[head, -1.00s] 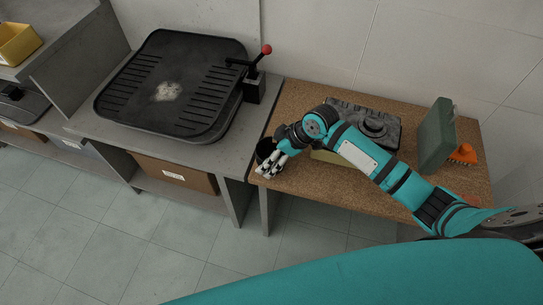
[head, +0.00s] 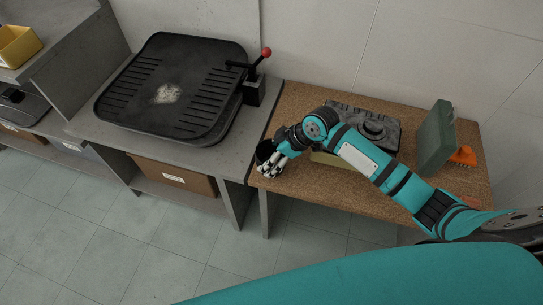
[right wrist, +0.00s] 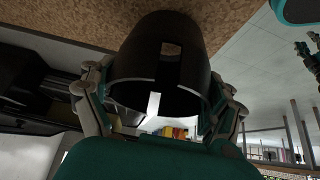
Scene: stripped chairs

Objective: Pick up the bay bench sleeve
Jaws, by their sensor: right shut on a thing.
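The bay bench sleeve is a dark, hollow cylinder (head: 264,151) at the left end of the cork-topped bench (head: 296,101). My right gripper (head: 271,166) is at the sleeve, with its pale fingers on the near side. In the right wrist view the sleeve (right wrist: 178,38) sits between the two fingers (right wrist: 160,105), which close on its sides. I see its open mouth and a slot in its wall. The fingers and hand hide part of the sleeve in the head view. I cannot tell whether it touches the cork. My left gripper does not show in the head view.
A grey bench with a black ribbed tray (head: 205,75) and a red-knobbed lever (head: 265,52) stands left. A dark grey moulded block (head: 375,128), a green case (head: 436,140) and an orange brush (head: 463,156) are on the cork top. The wall is close behind.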

